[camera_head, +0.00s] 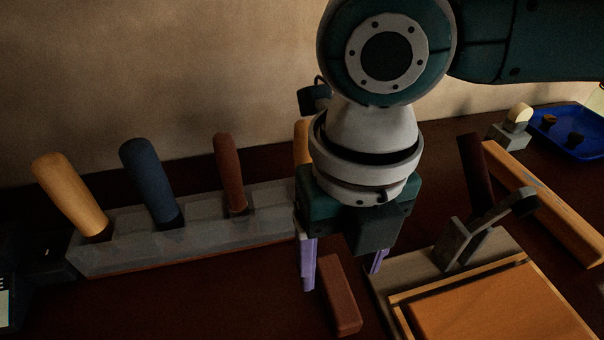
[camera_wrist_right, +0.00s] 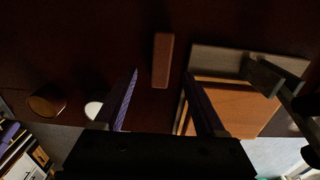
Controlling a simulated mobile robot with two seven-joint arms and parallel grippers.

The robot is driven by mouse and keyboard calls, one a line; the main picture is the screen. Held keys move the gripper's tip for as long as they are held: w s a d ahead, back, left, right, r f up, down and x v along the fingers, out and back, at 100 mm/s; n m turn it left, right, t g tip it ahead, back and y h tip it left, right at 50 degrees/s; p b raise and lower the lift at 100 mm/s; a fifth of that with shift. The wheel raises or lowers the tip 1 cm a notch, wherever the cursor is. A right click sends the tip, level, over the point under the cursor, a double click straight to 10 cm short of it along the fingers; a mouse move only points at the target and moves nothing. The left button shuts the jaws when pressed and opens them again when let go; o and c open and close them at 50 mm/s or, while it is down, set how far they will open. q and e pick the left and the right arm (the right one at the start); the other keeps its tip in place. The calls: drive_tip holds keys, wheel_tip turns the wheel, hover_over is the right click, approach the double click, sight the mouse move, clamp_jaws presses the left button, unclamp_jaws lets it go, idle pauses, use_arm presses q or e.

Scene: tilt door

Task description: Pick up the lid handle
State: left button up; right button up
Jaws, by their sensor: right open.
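A reddish-brown bar (camera_head: 341,295), which looks like the lid handle, lies loose on the dark table left of the tilt-door unit. It also shows in the wrist view (camera_wrist_right: 162,60), lined up with the gap between my fingers. My right gripper (camera_head: 342,279) is open and empty above the table, pointing down, with its purple fingers (camera_wrist_right: 161,73) spread to either side of the bar's line. I cannot tell its exact height above the bar. The unit has an orange-brown panel (camera_head: 500,308) in a wooden frame and a grey hinged bracket (camera_head: 465,238). My left gripper is not in view.
A grey holder (camera_head: 140,243) at the left carries several upright handles, including a yellow one (camera_head: 70,193) and a blue one (camera_head: 150,180). A wooden beam (camera_head: 550,205) and a blue tray (camera_head: 570,143) are at the right.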

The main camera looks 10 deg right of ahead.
sight(338, 286)
drive_tip(key=f, duration=0.3)
drive_tip(key=f+b, duration=0.1)
drive_tip(key=f, duration=0.2)
drive_tip(key=shift+w+d, duration=0.1)
drive_tip(key=shift+w, duration=0.1)
drive_tip(key=shift+c, duration=0.4)
drive_tip(key=shift+r, duration=0.1)
clamp_jaws()
